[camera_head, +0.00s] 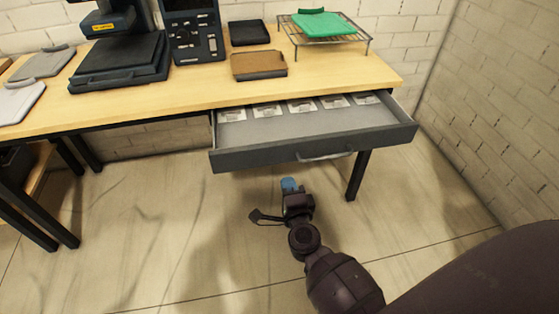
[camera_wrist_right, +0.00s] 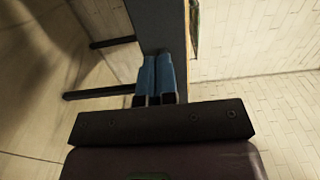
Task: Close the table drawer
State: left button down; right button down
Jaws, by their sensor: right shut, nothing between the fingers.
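The grey table drawer (camera_head: 245,158) is pulled well out from under the wooden table (camera_head: 205,90). Its front panel has a pale handle (camera_head: 325,157) at the lower middle, and several white labelled cards lie inside along the back. My right gripper (camera_head: 288,183) is in front of the drawer, just below its front panel in the head view, with blue fingers shut and empty. In the right wrist view the shut blue fingers (camera_wrist_right: 157,72) point at the dark grey drawer front (camera_wrist_right: 158,25). I cannot tell whether they touch it. My left gripper is not in view.
On the tabletop stand a black machine (camera_head: 120,60), a keypad device (camera_head: 192,35), a brown tray (camera_head: 259,65), a black tray (camera_head: 249,32) and a wire rack (camera_head: 335,37) with a green item. A black table leg (camera_head: 358,175) stands at right. The floor in front is clear.

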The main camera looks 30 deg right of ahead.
aim_at(279, 155)
jog(key=b+x, duration=0.1)
jog(key=x, duration=0.7)
jog(key=shift+w+f, duration=0.15)
jog(key=shift+w, duration=0.05)
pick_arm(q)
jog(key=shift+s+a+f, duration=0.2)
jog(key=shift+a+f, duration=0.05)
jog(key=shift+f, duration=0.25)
pick_arm(e)
jog(key=shift+w+d, duration=0.15)
jog(key=shift+w, duration=0.2)
